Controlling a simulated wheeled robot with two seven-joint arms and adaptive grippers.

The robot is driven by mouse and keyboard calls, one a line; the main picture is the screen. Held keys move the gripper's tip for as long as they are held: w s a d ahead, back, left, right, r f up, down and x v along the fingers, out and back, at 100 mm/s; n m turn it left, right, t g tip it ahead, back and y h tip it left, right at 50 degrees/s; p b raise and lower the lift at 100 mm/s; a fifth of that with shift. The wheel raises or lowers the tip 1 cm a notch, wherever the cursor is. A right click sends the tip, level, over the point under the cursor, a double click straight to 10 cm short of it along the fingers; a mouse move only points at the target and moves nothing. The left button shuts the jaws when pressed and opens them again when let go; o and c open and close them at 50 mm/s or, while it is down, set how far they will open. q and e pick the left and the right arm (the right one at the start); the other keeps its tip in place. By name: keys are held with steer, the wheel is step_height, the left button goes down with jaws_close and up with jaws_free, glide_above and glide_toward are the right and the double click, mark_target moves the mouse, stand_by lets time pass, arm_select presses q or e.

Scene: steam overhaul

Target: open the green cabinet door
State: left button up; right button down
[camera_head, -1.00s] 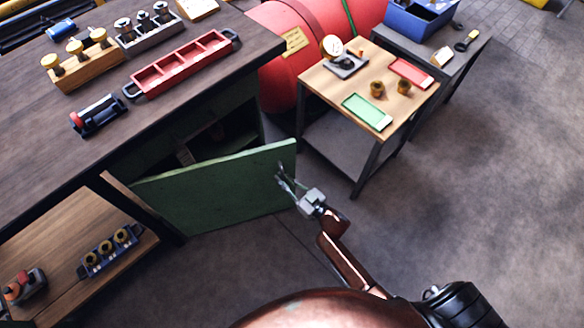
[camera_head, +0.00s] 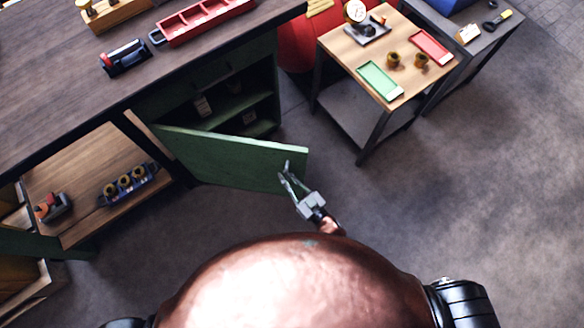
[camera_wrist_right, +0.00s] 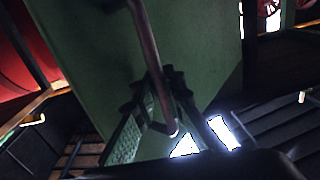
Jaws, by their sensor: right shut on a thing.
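The green cabinet door (camera_head: 225,158) stands ajar under the dark workbench, swung out from its hinge side on the left. Behind it, the cabinet's green shelves (camera_head: 240,108) show, with small items on them. My right gripper (camera_head: 288,178) is at the door's free end, on its outer face. In the right wrist view the gripper (camera_wrist_right: 158,98) is shut on the door's bar handle (camera_wrist_right: 148,45), with the green door panel (camera_wrist_right: 200,45) right behind. My left gripper is not in view.
A wooden-topped side table (camera_head: 350,48) with a green tray (camera_head: 380,81) and red tray (camera_head: 431,46) stands right of the cabinet. An open shelf (camera_head: 90,165) holding a blue rack (camera_head: 128,184) is left of the door. The floor at right is clear.

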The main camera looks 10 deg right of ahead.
steer(key=shift+s+d+f, duration=0.15)
steer(key=shift+s+d, duration=0.05)
steer(key=shift+d, duration=0.1)
steer(key=c, duration=2.3)
jaws_free()
steer(key=shift+o, duration=1.4)
steer(key=shift+a, duration=0.2)
steer(key=shift+s, duration=0.1)
steer(key=v, duration=1.2)
steer(key=shift+c, duration=0.7)
